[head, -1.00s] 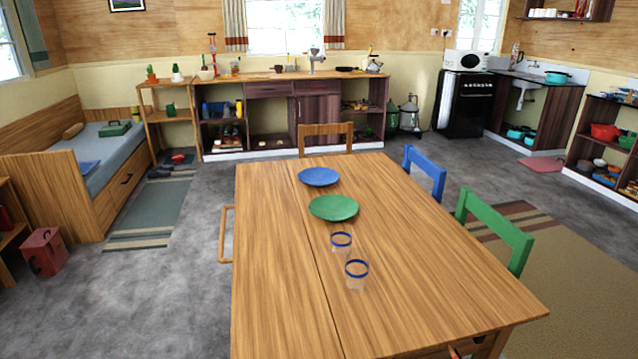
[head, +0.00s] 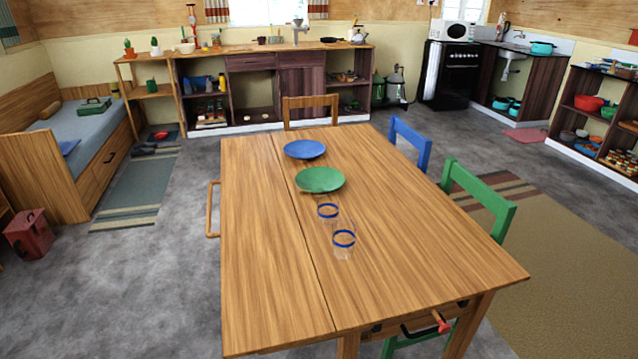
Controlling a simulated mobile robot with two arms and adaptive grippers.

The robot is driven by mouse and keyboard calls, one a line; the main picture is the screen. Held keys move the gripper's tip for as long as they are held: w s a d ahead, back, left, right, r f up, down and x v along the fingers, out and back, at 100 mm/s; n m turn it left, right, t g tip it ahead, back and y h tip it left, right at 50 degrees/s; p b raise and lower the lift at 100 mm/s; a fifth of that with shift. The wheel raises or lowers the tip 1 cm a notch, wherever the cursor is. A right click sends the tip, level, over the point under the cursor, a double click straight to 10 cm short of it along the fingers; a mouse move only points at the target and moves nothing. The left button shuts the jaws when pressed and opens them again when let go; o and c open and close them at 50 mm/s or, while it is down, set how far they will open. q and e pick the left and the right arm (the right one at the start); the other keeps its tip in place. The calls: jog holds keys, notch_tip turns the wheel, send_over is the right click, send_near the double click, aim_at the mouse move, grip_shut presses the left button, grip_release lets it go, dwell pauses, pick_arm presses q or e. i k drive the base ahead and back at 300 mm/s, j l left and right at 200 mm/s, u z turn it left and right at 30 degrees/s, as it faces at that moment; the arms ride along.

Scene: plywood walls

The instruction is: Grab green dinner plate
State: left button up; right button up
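The green dinner plate (head: 320,180) lies flat on the wooden table (head: 400,240), a little beyond the middle. A blue plate (head: 305,149) lies just behind it, slightly to the left. Two clear glasses with blue rims stand in front of the green plate; the nearer one (head: 344,243) is farther from it and the other (head: 328,212) is close to its front edge. Neither of my grippers shows in the head view.
A green chair (head: 480,190) and a blue chair (head: 412,140) stand at the table's right side, wooden chairs at its far end (head: 310,104) and left side (head: 212,208). A drawer with a handle (head: 420,330) is at the table's near end.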

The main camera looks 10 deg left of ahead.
aim_at(317, 179)
jog(key=i+j+z, duration=0.1)
jog(key=z, duration=0.75)
jog(key=j+z, duration=0.35)
jog(key=j, duration=0.35)
jog(key=j+z, duration=0.35)
jog(key=j, duration=0.35)
jog(key=k+j+z, duration=0.15)
jog(key=j+z, duration=0.2)
jog(key=j, duration=0.3)
